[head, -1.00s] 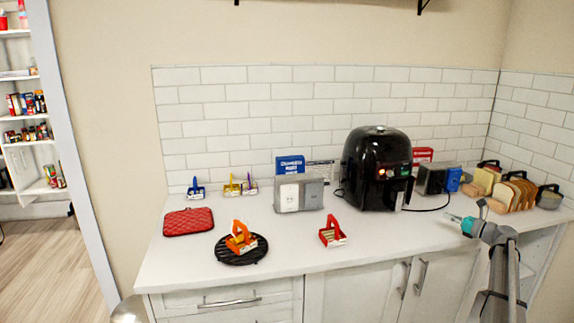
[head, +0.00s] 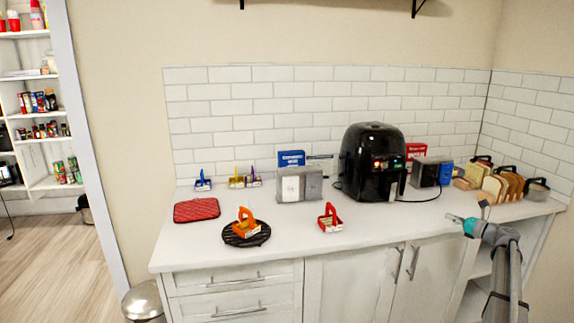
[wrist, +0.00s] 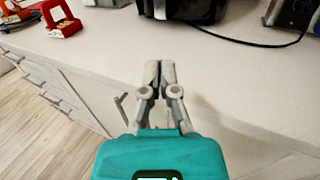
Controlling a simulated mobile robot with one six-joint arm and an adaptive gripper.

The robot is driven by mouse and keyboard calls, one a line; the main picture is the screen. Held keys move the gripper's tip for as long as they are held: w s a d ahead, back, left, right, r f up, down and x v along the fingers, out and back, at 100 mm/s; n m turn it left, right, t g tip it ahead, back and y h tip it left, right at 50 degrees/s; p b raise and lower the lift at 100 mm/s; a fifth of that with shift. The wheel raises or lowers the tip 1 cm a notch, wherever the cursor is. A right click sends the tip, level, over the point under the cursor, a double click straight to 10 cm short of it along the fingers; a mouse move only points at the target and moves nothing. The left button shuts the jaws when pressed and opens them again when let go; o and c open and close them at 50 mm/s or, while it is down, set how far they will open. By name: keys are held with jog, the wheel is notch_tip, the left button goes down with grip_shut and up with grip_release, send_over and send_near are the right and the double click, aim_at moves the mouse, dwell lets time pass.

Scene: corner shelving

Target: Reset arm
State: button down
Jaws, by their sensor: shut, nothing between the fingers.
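My gripper (head: 459,220) is at the front right of the counter in the head view, with its teal wrist and grey arm reaching up from the lower right. In the wrist view my gripper (wrist: 160,66) is seen from behind, its two fingertips together and nothing between them. It is over or just in front of the counter's front edge, apart from every object. How high it is above the counter is hard to tell.
The counter (head: 380,228) holds a black air fryer (head: 372,165), a toaster (head: 299,184), a red basket (head: 330,219), an orange basket on a black trivet (head: 262,238), a red mat (head: 197,209) and bread slices (head: 497,188). The counter's front right is clear. Floor lies left.

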jog(key=s+a+f+n+g+h+p, duration=0.1)
jog(key=s+a+f+n+g+p, duration=0.3)
jog(key=a, duration=0.7)
jog(key=s+a+f+n+g+h, duration=0.1)
jog(key=s+a+n+g, duration=0.1)
jog(key=s+a+n, duration=0.6)
jog(key=s+a+f+n+g+h+p, duration=0.1)
jog(key=s+a+f+n+g+p, duration=0.2)
jog(key=a, duration=1)
jog(key=s+a+n+g+h+p, duration=0.2)
jog(key=s+a+n+h, duration=0.2)
jog(key=s, duration=0.6)
jog(key=s+a+n+g+h+p, duration=0.1)
jog(key=s+a+n+g+h, duration=0.2)
jog(key=s+a+n, duration=0.3)
jog(key=s+n, duration=0.3)
jog(key=s, duration=0.2)
jog(key=shift+s+n+h+p, duration=0.2)
jog(key=shift+n+h+p, duration=0.1)
jog(key=shift+h+p, duration=0.1)
